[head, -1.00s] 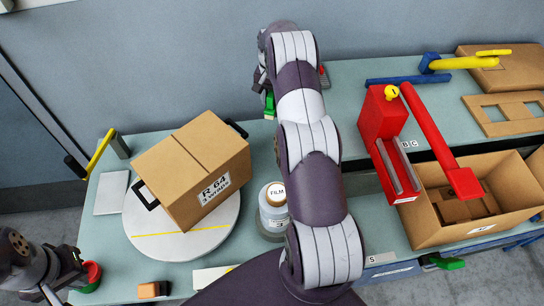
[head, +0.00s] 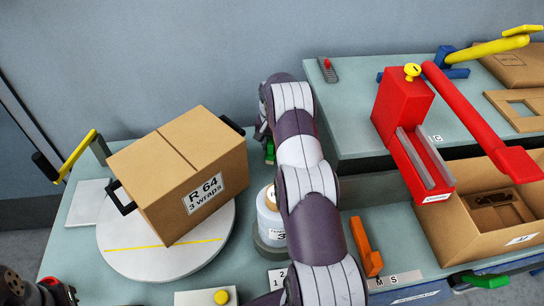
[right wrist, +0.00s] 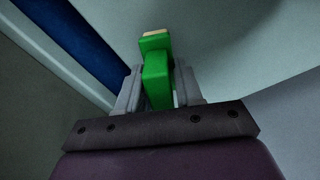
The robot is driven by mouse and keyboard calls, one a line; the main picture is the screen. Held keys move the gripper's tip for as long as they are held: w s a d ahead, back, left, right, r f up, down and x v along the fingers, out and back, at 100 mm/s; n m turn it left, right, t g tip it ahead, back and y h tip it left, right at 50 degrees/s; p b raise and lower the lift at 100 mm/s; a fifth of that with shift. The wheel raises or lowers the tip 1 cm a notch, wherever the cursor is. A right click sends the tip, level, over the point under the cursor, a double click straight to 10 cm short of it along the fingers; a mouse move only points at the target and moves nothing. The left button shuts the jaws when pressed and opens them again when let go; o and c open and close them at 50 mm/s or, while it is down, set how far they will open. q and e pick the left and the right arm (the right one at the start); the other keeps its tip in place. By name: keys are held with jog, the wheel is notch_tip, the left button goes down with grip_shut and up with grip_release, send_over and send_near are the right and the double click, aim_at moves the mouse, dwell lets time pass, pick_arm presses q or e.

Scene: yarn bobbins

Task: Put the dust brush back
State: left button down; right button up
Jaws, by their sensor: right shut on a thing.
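The dust brush, as far as I can tell, is the green piece with a pale tan end (right wrist: 157,75) in the right wrist view. It sits between the fingers of my right gripper (right wrist: 158,92), which is shut on it. In the head view a bit of green (head: 270,152) shows at my right gripper (head: 267,143), to the right of the carton, near the back of the bench. My forearm hides most of the gripper there. My left arm's end (head: 52,291) is cut off at the bottom left corner, and its fingers cannot be made out.
A carton (head: 180,165) marked R 64 sits on a round white turntable (head: 135,262). A film roll (head: 268,222) stands beside my right arm. To the right are an orange piece (head: 366,247), a red sealer (head: 402,110), an open box (head: 440,232) and a green handle (head: 485,281) at the front edge.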

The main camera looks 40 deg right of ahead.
aim_at(272, 151)
notch_tip(272, 151, down, 3)
jog(key=shift+s+r, duration=0.1)
jog(key=shift+f, duration=0.4)
jog(key=o, duration=0.9)
jog(key=shift+o, duration=0.2)
jog(key=shift+r, duration=0.2)
notch_tip(272, 151, up, 5)
jog(key=shift+r, duration=0.1)
notch_tip(272, 151, up, 6)
jog(key=p, duration=0.4)
jog(key=shift+r, duration=0.25)
jog(key=shift+r+p, duration=0.25)
jog(key=shift+p, duration=0.2)
